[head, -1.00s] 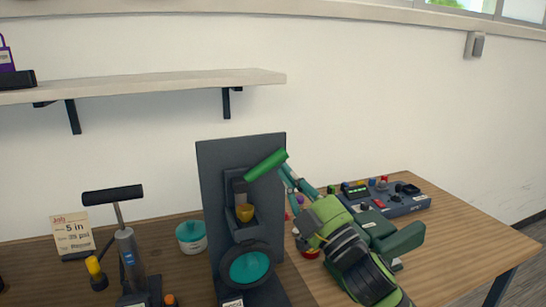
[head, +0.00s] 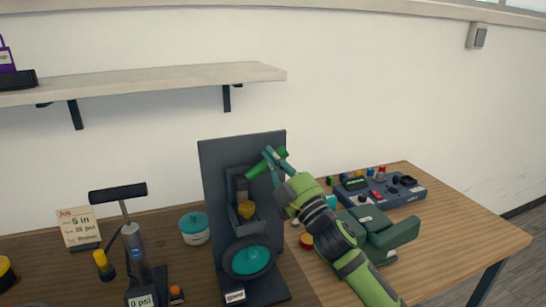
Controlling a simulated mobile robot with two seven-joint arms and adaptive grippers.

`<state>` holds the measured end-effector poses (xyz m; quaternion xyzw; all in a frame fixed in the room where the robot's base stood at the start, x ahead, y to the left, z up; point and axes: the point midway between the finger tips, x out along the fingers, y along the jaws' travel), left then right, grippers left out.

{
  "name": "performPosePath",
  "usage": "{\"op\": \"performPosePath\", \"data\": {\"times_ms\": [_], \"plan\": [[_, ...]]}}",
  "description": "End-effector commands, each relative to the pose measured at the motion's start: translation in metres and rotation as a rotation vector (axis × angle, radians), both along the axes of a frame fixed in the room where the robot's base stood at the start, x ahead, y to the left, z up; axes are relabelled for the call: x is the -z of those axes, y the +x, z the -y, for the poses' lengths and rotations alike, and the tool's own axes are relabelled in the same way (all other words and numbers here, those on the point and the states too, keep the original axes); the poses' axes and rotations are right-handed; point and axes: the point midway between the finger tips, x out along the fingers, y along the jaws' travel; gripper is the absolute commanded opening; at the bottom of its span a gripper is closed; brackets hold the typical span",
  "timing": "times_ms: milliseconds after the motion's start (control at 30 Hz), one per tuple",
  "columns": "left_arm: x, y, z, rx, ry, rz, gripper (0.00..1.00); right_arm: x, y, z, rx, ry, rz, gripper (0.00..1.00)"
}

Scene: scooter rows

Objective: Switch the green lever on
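The green lever (head: 256,171) is a thick green bar, slanting up to the right, in front of a dark upright panel (head: 224,158). Its lower left end meets a dark housing with a yellow part below it. My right gripper (head: 271,163) is at the lever, with its teal fingers crossing the bar near its middle. The fingers hide part of the bar. I cannot tell whether they are closed on it. My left gripper is not in view.
A teal wheel (head: 250,261) sits low on the panel. A pump (head: 134,250), a job card (head: 79,228) and a teal-lidded jar (head: 194,229) stand to the left. A control box (head: 385,192) is at the right. A shelf (head: 160,80) hangs above. The table's right end is clear.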

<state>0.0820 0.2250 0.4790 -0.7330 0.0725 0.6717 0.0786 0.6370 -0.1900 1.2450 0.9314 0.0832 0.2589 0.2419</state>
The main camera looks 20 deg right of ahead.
Motion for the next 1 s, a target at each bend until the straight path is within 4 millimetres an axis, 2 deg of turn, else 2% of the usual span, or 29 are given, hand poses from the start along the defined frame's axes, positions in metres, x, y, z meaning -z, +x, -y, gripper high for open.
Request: {"op": "performPosePath", "data": {"times_ms": [1000], "plan": [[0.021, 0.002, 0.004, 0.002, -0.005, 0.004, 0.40, 0.012, 0.000, 0.009, 0.001, 0.145, -0.007, 0.00]]}}
